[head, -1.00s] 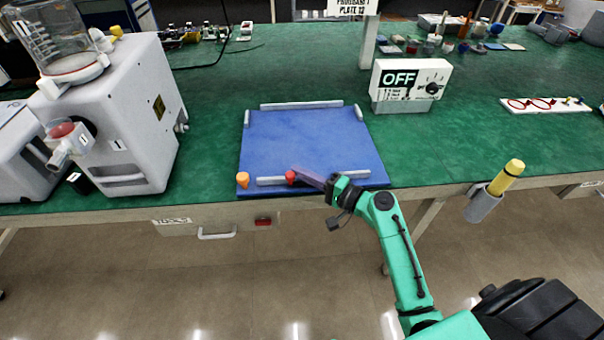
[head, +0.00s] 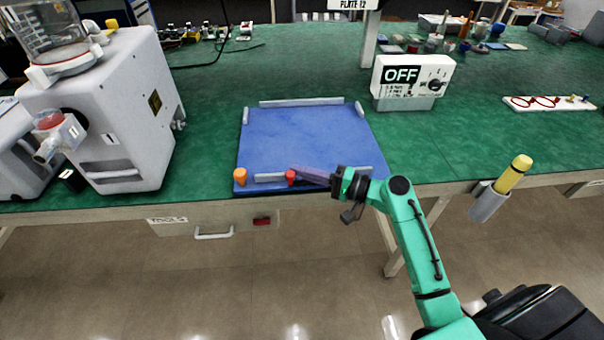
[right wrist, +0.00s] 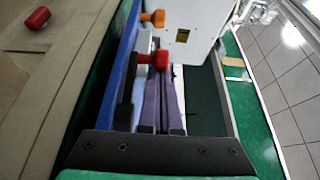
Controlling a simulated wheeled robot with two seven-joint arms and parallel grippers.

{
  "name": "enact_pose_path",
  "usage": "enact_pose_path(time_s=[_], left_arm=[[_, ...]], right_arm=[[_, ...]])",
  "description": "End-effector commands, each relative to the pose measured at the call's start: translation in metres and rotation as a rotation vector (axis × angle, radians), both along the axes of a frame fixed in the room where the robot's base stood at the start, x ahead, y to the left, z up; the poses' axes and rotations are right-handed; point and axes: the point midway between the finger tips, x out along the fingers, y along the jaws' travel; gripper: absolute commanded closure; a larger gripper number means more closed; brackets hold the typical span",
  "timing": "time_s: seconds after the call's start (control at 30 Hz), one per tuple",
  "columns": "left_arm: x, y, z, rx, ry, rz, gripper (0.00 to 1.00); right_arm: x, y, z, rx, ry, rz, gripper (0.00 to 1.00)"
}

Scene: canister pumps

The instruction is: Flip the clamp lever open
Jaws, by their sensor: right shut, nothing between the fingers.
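A red knob (head: 291,177), which seems to belong to the clamp lever, stands at the front edge of the blue plate (head: 305,140). It also shows in the right wrist view (right wrist: 153,60), just beyond the fingertips. The lever's body is hard to make out; a dark part (right wrist: 127,95) lies beside the fingers along the plate edge. My right gripper (head: 297,172) comes in from the right, with its purple fingers shut and empty. Its tips (right wrist: 160,76) are right at the red knob; I cannot tell whether they touch. My left gripper is out of view.
An orange knob (head: 240,177) stands at the plate's front left corner. A grey machine (head: 125,110) stands to the left. Behind right is an OFF switch box (head: 403,80). A red drawer part (head: 262,221) is below the table edge.

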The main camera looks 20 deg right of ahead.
Motion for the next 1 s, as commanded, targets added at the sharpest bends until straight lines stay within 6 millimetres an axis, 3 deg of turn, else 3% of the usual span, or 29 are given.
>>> enact_pose_path(time_s=[0.27,0.43,0.57,1.0], left_arm=[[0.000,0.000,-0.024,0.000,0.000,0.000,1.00],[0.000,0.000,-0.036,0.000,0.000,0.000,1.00],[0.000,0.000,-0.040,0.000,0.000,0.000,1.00],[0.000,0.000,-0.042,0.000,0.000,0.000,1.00]], right_arm=[[-0.010,0.001,-0.005,-0.002,0.001,0.009,1.00],[-0.014,-0.001,-0.004,-0.003,-0.002,0.168,1.00],[-0.016,-0.001,-0.002,-0.001,0.000,0.258,1.00],[-0.019,0.000,0.000,0.001,0.001,0.252,1.00]])
